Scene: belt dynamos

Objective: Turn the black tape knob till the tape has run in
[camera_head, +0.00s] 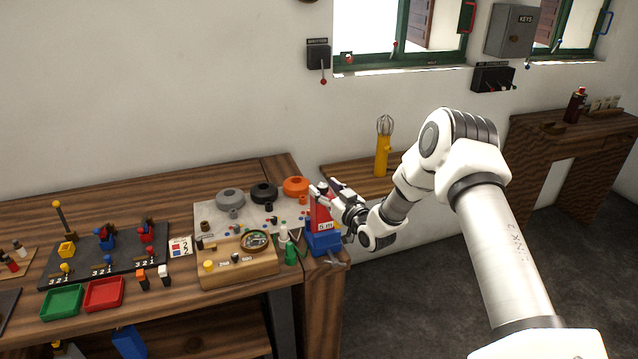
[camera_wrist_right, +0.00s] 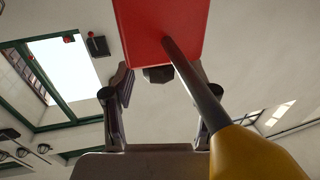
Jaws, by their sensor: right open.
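A red block (camera_head: 319,212) stands upright on a blue base (camera_head: 322,243) at the right end of the workbench, with a small white label on its front. My right gripper (camera_head: 334,191) is at the top right of this red block, its fingers pointing left toward it. In the right wrist view the red block (camera_wrist_right: 160,28) fills the top middle. A black knob (camera_wrist_right: 158,74) shows at its lower edge, between the two spread fingers of my right gripper (camera_wrist_right: 160,88). The fingers look apart from the knob, with nothing held. No tape is clearly visible.
A yellow part with a grey rod (camera_wrist_right: 255,155) crosses the right wrist view close to the camera. A yellow-handled whisk (camera_head: 382,155) stands on a shelf behind my right arm. A wooden block with dials (camera_head: 235,272) and a small green bottle (camera_head: 290,253) are left of the base.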

